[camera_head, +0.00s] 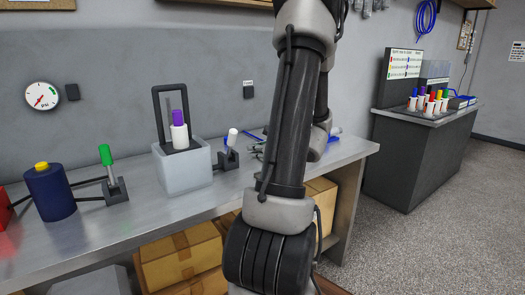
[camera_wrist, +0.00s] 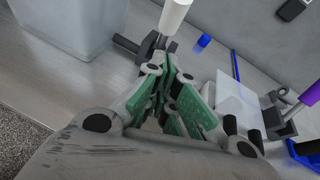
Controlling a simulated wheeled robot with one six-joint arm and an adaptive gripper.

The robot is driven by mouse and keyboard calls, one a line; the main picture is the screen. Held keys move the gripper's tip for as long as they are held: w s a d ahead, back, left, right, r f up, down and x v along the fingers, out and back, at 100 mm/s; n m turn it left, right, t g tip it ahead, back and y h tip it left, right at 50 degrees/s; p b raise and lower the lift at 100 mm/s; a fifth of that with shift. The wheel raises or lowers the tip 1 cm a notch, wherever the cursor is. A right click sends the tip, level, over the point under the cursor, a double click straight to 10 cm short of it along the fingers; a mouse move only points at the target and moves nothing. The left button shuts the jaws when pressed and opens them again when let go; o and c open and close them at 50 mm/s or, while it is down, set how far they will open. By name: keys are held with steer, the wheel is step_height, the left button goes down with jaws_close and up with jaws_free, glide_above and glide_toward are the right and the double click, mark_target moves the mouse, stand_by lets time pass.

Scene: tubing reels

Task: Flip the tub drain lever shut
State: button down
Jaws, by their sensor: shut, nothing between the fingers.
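The tub (camera_head: 185,170) is a pale, boxy container on the metal bench, and it also shows at the upper left of the wrist view (camera_wrist: 65,22). A lever with a white handle (camera_head: 232,137) rises, nearly upright, from a dark block beside the tub's right side. A dark pipe joins that block to the tub. In the wrist view the white handle (camera_wrist: 174,14) is at the top, just beyond my fingertips. My gripper (camera_wrist: 170,62) is shut and empty, close to the lever's dark base; I cannot tell whether they touch. In the head view my arm hides the gripper.
A green-handled lever (camera_head: 106,156) and a dark blue canister (camera_head: 50,193) stand left on the bench. A purple-handled lever (camera_wrist: 309,94) is right in the wrist view. Blue tubing lies behind my arm. The wall (camera_head: 215,60) is close behind the bench.

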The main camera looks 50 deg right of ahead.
mark_target(233, 145)
steer(key=w, duration=0.6)
steer(key=shift+r, duration=0.4)
steer(key=shift+w, duration=0.1)
steer(key=shift+w+r, duration=0.1)
